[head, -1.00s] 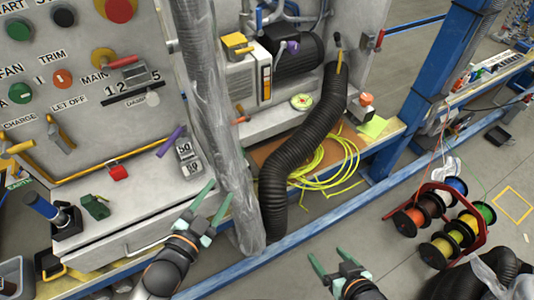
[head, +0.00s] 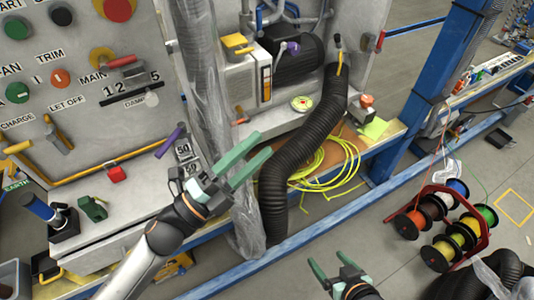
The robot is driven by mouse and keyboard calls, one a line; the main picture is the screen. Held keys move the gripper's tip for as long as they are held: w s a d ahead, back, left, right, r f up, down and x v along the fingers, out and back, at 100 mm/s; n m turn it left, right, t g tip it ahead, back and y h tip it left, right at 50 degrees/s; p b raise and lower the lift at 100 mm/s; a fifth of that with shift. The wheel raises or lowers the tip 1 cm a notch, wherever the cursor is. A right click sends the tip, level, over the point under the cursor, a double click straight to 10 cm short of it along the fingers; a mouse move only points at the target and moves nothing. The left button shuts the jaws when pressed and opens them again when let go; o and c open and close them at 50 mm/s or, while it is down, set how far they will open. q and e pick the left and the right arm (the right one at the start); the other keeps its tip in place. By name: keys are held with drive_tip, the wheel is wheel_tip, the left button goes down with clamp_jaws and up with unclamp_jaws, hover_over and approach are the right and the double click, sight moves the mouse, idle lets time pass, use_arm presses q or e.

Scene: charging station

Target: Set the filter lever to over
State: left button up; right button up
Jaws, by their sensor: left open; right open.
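No label reading "filter" or "over" is legible, so I cannot tell which handle is the filter lever. Handles in view are a purple lever (head: 170,141) at the panel's lower right, an orange handle (head: 240,116) by the pump unit, a yellow-topped handle (head: 238,44) above it and a purple handle (head: 291,48) on the black motor. My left gripper (head: 262,147) is open and empty, fingers pointing up-right, in front of the clear wrapped column and black hose in the picture. My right gripper (head: 328,261) is open and empty at the bottom centre, over the floor.
A black corrugated hose (head: 305,140) runs down beside a plastic-wrapped column (head: 205,80). A yellow cable coil (head: 335,160) lies on the shelf. A blue rail (head: 310,228) crosses in front. A rack of cable reels (head: 440,225) stands on the right floor.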

use_arm(q)
drive_tip(key=m+g+h, duration=0.1)
drive_tip(key=m, duration=0.1)
drive_tip(key=s+d+r+m+g+h, duration=0.1)
drive_tip(key=m, duration=0.1)
drive_tip(key=s+d+r+m+g+h, duration=0.1)
drive_tip(key=m+g, duration=0.1)
drive_tip(key=shift+s+d+r+m, duration=0.2)
drive_tip(key=shift+s+m, duration=0.05)
drive_tip(key=shift+m, duration=0.05)
